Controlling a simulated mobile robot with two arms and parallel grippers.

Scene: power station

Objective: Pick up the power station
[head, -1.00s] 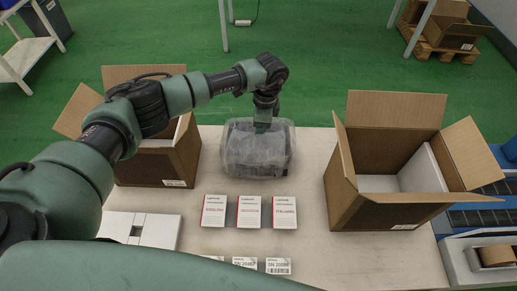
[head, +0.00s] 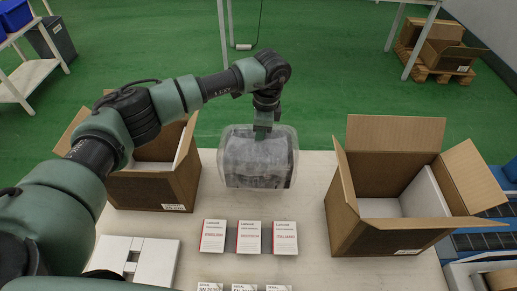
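The power station (head: 257,160) is a dark grey block wrapped in a clear plastic bag, in the middle of the head view. It appears to hang just above the back part of the white table (head: 305,200). My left gripper (head: 263,131) reaches down onto its top from above and appears shut on it. The fingertips are partly hidden by the bag and the arm. My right gripper is out of view.
Open cardboard boxes stand at left (head: 155,188) and right (head: 385,237), with white inserts. Several booklets, including the English one (head: 214,237), lie in front, with labels below. White packaging (head: 135,258) lies front left.

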